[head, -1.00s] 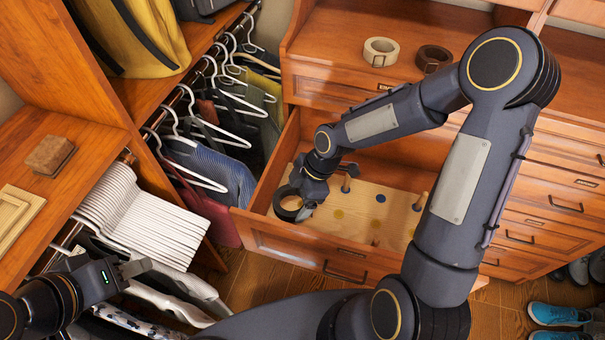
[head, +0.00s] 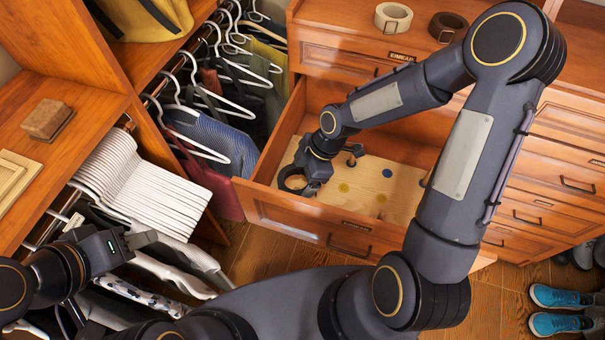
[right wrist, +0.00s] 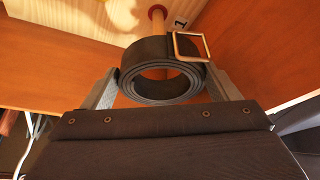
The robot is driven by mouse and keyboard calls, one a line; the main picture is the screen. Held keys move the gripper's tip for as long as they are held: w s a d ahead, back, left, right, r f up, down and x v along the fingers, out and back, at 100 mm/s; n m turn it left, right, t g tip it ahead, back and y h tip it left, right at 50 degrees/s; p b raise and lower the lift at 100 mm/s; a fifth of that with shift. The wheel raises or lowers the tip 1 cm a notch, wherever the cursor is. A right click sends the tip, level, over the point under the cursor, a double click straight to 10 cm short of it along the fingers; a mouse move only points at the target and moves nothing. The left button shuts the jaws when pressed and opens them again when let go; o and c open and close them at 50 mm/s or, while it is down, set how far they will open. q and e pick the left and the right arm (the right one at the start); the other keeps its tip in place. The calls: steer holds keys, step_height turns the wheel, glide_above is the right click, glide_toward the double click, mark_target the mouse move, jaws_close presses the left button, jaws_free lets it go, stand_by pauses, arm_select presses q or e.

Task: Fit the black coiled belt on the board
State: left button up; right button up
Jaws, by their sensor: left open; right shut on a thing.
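The black coiled belt (head: 287,186) is in my right gripper (head: 310,182), over the left end of the open drawer. In the right wrist view the coil (right wrist: 160,88) is clamped between both fingers, its square metal buckle (right wrist: 190,46) at upper right. The light wooden board (head: 365,176) lies in the drawer, with coloured dots and short pegs. One peg (right wrist: 157,18) stands behind the coil in the right wrist view; I cannot tell whether it enters the coil. My left gripper (head: 142,241) is open and empty near the white hangers at lower left.
A cream coiled belt (head: 393,18) and a brown one (head: 447,27) sit on the dresser top. The drawer front (head: 300,216) and side walls bound the board. Hanging clothes (head: 208,137) crowd the drawer's left side. Blue shoes (head: 560,310) stand on the floor at right.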

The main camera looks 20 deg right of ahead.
steer(key=shift+d, duration=0.15)
steer(key=shift+d, duration=0.4)
steer(key=shift+d, duration=0.15)
stand_by(1.0)
